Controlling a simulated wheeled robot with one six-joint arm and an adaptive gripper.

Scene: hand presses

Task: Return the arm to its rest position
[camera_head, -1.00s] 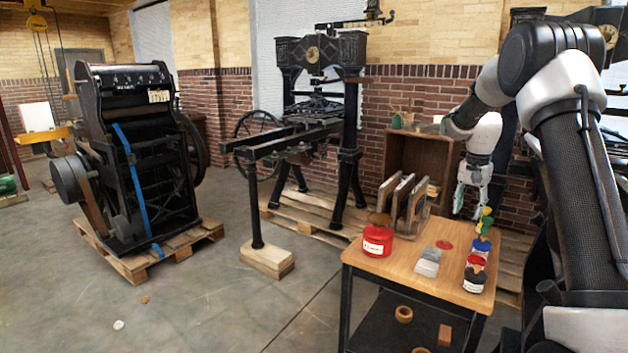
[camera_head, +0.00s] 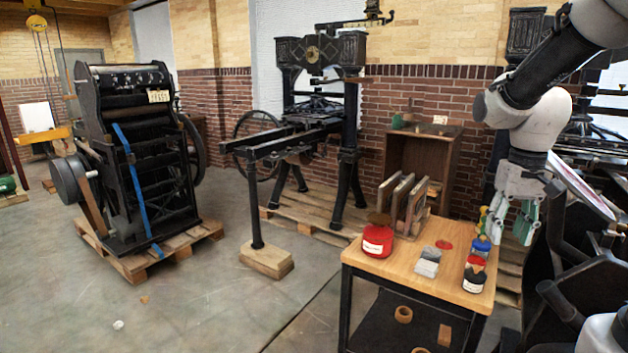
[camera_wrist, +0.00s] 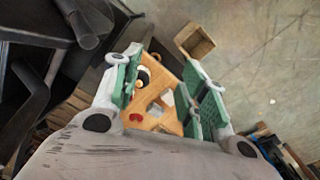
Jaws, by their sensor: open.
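My gripper (camera_head: 512,230) hangs fingers-down just right of the wooden cart (camera_head: 410,258), its tips near cart-top height in the head view. Its green-padded fingers are spread apart with nothing between them; in the wrist view the open fingers (camera_wrist: 163,88) frame the cart top below. My arm (camera_head: 545,70) comes in from the upper right, folded, with its elbow at the back right.
Black presses (camera_head: 130,150) stand on pallets at left and centre. Open floor (camera_head: 220,310) lies in front.

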